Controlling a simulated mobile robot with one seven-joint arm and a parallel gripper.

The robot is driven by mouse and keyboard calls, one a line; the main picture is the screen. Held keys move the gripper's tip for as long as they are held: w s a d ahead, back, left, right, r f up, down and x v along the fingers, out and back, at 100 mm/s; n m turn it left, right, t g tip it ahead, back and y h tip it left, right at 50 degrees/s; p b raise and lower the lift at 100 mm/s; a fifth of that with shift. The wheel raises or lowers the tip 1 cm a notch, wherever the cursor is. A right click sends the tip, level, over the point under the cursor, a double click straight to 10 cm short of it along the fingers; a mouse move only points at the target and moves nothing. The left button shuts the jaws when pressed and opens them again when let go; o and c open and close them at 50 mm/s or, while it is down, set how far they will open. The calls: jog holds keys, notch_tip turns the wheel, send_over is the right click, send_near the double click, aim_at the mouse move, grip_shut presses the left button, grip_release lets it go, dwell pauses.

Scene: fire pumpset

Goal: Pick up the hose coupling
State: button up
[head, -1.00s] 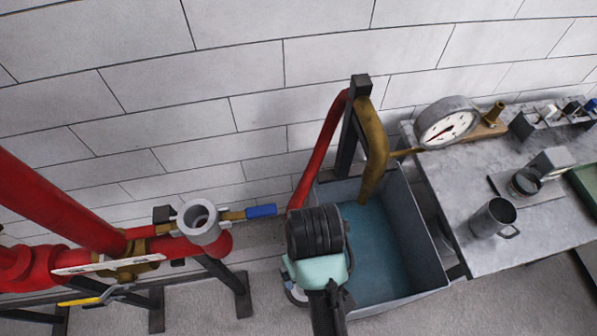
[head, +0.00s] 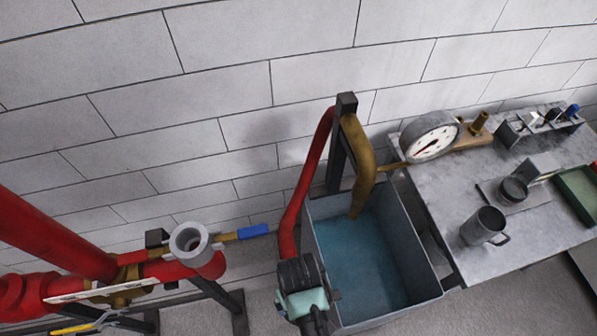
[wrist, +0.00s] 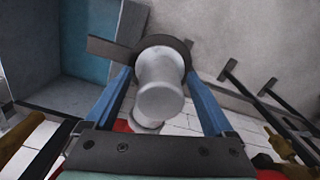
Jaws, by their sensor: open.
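In the wrist view a pale grey, stepped round piece, which looks like the hose coupling (wrist: 160,95), stands end-on with a dark disc (wrist: 178,50) around or behind it. My gripper (wrist: 160,74) is open, with one blue finger on each side of the piece. I cannot tell whether the fingers touch it. In the head view my arm covers the gripper and most of this spot, beside the foot of the red hose (head: 292,215).
A grey tank of water (head: 428,268) stands right of my arm. Left are red pipes (head: 60,225) with a grey ring fitting (head: 190,243) and a blue-handled valve (head: 252,231). Right is a grey table (head: 470,170) with a gauge (head: 431,136) and a mug (head: 484,227).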

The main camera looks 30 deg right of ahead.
grip_shut()
dwell(0.5)
jog(key=shift+w+r, duration=0.1)
jog(key=shift+r, duration=0.05)
notch_tip(320, 180, up, 10)
jog(key=shift+f+b, duration=0.15)
jog(key=shift+b, duration=0.35)
notch_tip(320, 180, up, 6)
jog(key=p, duration=0.7)
dwell(0.5)
